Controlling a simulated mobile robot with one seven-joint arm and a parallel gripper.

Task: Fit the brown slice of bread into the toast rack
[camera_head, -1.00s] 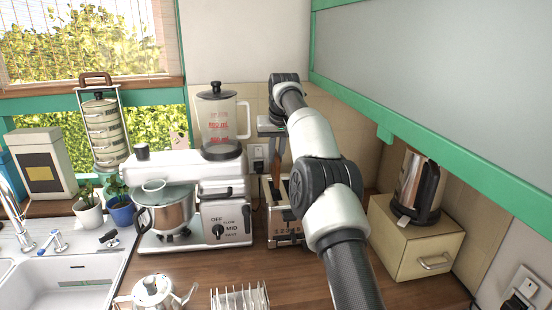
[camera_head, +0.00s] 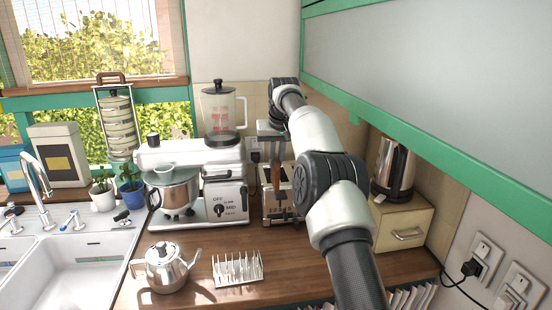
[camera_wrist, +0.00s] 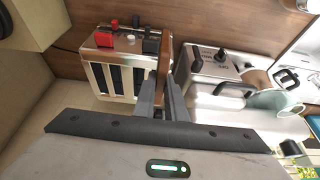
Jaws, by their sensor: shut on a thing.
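My gripper (camera_head: 274,150) points down at the back of the counter. In the wrist view the slice (camera_wrist: 165,55) shows as a narrow brown strip beyond my fingertips (camera_wrist: 163,95), beside the toaster. The toast rack (camera_head: 238,280) is a white wire rack with upright prongs. It stands empty near the counter's front edge, apart from my gripper, and I do not make it out in the wrist view.
The toaster (camera_head: 298,178) is close by the slice. A mixer (camera_head: 215,160) with a blender above it stands to its left. A silver teapot (camera_head: 166,270) is left of the rack. A wooden drawer box (camera_head: 410,225) bearing a kettle (camera_head: 394,170) is at right. Counter between toaster and rack is clear.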

